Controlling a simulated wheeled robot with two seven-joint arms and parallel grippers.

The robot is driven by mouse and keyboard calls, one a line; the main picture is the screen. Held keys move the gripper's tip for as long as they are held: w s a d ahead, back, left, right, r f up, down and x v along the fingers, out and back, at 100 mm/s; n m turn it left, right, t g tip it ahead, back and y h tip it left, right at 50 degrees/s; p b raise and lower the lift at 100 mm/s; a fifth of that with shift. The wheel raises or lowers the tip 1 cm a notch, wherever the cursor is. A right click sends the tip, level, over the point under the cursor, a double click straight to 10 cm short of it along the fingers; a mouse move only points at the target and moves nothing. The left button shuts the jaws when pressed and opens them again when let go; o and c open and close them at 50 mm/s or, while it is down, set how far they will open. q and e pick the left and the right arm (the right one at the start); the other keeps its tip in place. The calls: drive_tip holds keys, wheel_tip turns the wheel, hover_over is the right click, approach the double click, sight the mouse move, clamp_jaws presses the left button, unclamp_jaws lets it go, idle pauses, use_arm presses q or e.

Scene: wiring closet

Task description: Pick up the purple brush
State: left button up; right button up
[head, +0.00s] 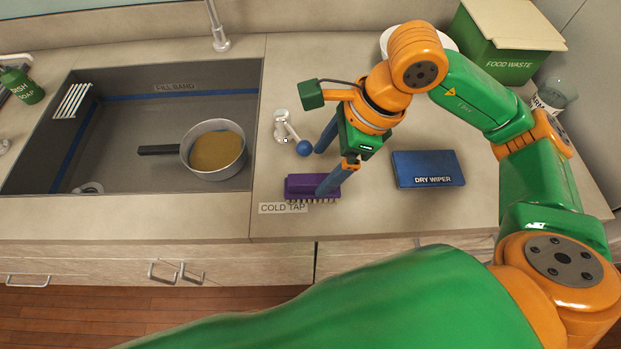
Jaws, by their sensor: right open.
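The purple brush (299,184) lies on the counter just right of the sink, with pale bristles along its near side. My right gripper (319,172) is open with two blue fingers. Its near finger overlaps the right end of the brush in the picture; I cannot tell whether it touches. Its far finger points at the counter behind the brush. Nothing shows between the fingers. My left gripper is out of view.
The sink (255,120) at left holds a pot (186,149). A tap with a blue knob (304,148) stands behind the brush. A blue dry wiper box (428,168) lies to the right. A green food waste bin (508,62) stands at the back right. Counter between brush and box is clear.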

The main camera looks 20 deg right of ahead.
sight(315, 180)
drive_tip(key=x, duration=0.2)
drive_tip(key=s+p+x, duration=0.1)
drive_tip(key=x, duration=0.1)
drive_tip(key=shift+a+f, duration=0.3)
drive_tip(key=shift+a, duration=0.05)
drive_tip(key=shift+w+f, duration=0.15)
drive_tip(key=shift+f, duration=0.25)
clamp_jaws()
drive_tip(key=shift+r, duration=0.1)
wheel_tip(315, 180, up, 3)
drive_tip(key=shift+a+r, duration=0.1)
drive_tip(key=shift+r, duration=0.05)
drive_tip(key=s+a+r+b, duration=0.2)
drive_tip(key=s+a+r, duration=0.7)
drive_tip(key=a, duration=0.1)
drive_tip(key=shift+s+a+r, duration=0.2)
drive_tip(key=shift+a+r, duration=0.05)
drive_tip(key=shift+r, duration=0.05)
